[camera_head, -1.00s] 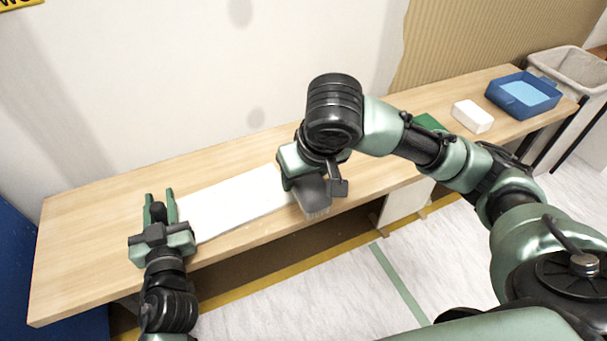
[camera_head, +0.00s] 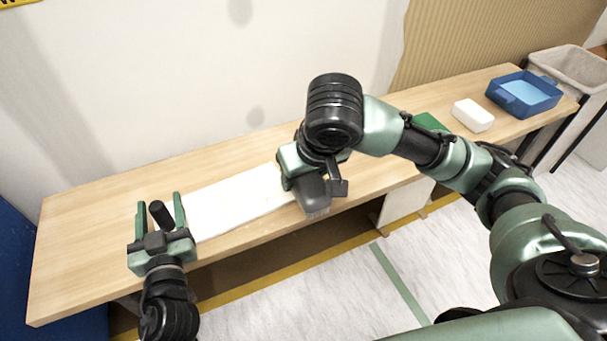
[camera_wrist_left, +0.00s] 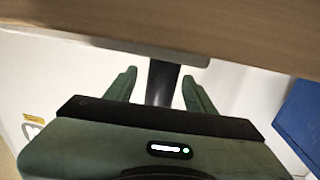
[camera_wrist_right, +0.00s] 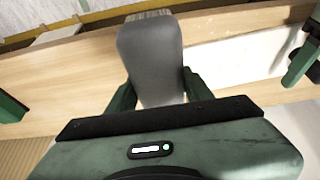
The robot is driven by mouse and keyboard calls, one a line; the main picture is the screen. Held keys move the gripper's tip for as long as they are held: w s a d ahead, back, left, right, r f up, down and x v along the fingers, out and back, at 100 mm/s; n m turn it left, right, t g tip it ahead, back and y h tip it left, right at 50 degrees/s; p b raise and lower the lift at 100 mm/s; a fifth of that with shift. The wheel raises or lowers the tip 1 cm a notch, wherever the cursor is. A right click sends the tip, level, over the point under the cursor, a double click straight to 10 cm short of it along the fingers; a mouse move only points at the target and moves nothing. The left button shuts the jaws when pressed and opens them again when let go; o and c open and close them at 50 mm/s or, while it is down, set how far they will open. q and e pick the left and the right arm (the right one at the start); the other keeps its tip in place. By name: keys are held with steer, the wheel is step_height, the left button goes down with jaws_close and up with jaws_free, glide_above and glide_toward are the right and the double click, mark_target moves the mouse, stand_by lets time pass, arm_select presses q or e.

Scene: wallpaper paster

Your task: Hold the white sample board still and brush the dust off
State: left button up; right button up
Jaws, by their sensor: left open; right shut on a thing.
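The white sample board (camera_head: 235,200) lies flat on the wooden table; it also shows in the right wrist view (camera_wrist_right: 240,60). My left gripper (camera_head: 159,206) is open at the board's left end. A dark cylindrical thing (camera_head: 160,214) stands between its fingers, also in the left wrist view (camera_wrist_left: 161,82); I cannot tell what it is. My right gripper (camera_wrist_right: 160,98) is shut on a grey brush (camera_wrist_right: 150,60) at the board's right end. The brush's pale bristles (camera_head: 317,212) point toward the table's front edge. I cannot clearly make out dust.
The wooden table (camera_head: 90,235) is bare at its left end. To the right are a green thing (camera_head: 430,122), a white block (camera_head: 473,115), a blue tray (camera_head: 523,95) and a grey bin (camera_head: 570,68). A wall runs along the back.

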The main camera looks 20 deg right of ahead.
arm_select(q)
steer(key=shift+w, duration=0.1)
stand_by(0.4)
steer(key=shift+w, duration=0.85)
jaws_close()
steer(key=shift+f, duration=0.1)
stand_by(1.6)
